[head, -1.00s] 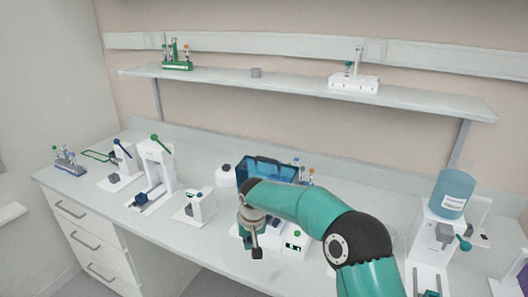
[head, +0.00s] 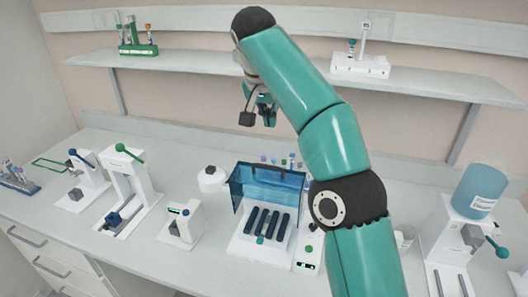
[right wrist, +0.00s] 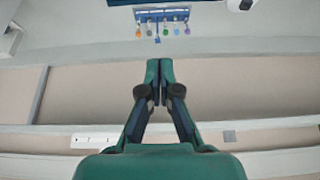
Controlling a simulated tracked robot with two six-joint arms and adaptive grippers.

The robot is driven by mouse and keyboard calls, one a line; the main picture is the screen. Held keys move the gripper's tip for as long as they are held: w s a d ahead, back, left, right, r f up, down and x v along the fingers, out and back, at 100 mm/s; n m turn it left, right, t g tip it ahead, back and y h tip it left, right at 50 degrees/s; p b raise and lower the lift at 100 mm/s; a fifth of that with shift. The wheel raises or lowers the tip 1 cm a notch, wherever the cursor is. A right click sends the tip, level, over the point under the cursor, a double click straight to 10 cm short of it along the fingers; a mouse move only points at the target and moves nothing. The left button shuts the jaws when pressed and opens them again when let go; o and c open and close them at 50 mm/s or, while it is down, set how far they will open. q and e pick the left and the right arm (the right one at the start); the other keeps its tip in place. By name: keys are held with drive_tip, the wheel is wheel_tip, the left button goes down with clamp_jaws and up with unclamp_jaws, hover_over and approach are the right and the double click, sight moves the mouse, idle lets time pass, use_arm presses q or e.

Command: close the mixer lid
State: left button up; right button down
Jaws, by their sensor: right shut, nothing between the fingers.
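The mixer is a white base (head: 237,246) with dark slots on top, on the bench in the middle of the head view. Its see-through blue lid (head: 262,190) stands open, raised along the back of the base. My right gripper (head: 264,119) is high above and behind the lid, in front of the wall shelf and apart from the lid. In the right wrist view its fingers (right wrist: 159,70) are together with nothing between them. My left gripper is not in view. My right arm hides part of the bench right of the mixer.
A tube rack with coloured caps (right wrist: 161,17) stands behind the mixer. A white jar (head: 211,180) is left of the lid, and a small white device (head: 183,226) is further left. A dispenser with a blue bottle (head: 480,191) stands at the right. The wall shelf (head: 190,62) is above.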

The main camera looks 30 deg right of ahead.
drive_tip(key=f, duration=0.1)
drive_tip(key=b, duration=0.1)
hover_over(265, 174)
wheel_tip(265, 174, down, 4)
drive_tip(key=x, duration=0.2)
drive_tip(key=b+x, duration=0.1)
drive_tip(key=x, duration=0.2)
drive_tip(key=shift+w+d, duration=0.1)
drive_tip(key=shift+d, duration=0.35)
drive_tip(key=shift+s+a+f+b, duration=0.35)
drive_tip(key=shift+a+f+b, duration=0.25)
drive_tip(key=shift+a, duration=0.1)
drive_tip(key=shift+s+a+f, duration=0.5)
drive_tip(key=shift+s+a, duration=0.05)
drive_tip(key=shift+a, duration=0.05)
